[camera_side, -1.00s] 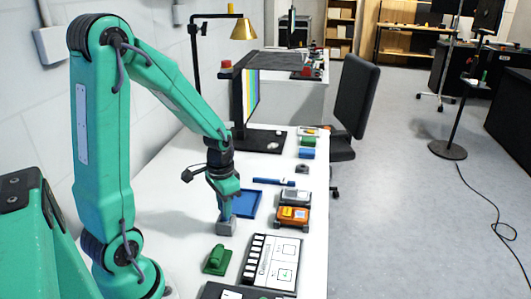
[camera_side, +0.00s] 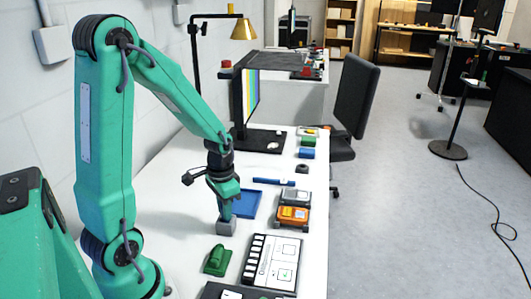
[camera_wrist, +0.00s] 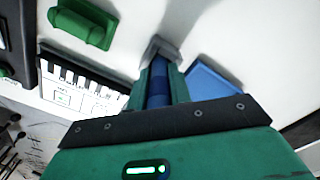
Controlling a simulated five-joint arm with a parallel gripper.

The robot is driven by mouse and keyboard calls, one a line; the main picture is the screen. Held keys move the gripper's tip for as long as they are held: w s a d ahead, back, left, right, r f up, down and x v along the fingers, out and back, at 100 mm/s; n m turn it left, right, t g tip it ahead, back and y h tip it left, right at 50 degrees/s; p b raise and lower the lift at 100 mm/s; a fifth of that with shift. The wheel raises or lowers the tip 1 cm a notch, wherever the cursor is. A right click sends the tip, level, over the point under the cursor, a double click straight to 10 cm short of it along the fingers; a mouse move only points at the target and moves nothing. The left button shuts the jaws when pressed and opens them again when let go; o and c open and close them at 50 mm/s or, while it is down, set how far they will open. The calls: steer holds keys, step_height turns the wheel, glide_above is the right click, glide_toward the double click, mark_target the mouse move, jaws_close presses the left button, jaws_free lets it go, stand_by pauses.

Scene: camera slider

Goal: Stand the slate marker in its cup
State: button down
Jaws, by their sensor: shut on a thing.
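My gripper (camera_side: 225,212) points down over the small grey cup (camera_side: 227,229) on the white table. In the wrist view my gripper (camera_wrist: 158,80) is shut on a dark blue marker (camera_wrist: 158,88), which lies lengthwise between the fingers. The grey cup (camera_wrist: 160,48) is at the fingertips, in line with the marker. The marker's lower end is hidden by the fingers and cup, so I cannot tell how deep it sits. In the side view the fingers hide the marker.
A blue tray (camera_side: 250,212) lies close behind the cup. A green block-like holder (camera_side: 217,260) and a white printed card (camera_side: 273,262) are nearer the camera. An orange device (camera_side: 293,215) stands to the right. The table left of the cup is clear.

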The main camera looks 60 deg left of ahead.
steer(key=shift+f, duration=0.35)
stand_by(0.6)
steer(key=c, duration=1.2)
jaws_free()
steer(key=shift+r, duration=0.1)
steer(key=shift+r, duration=3.85)
steer(key=shift+d+r, duration=0.1)
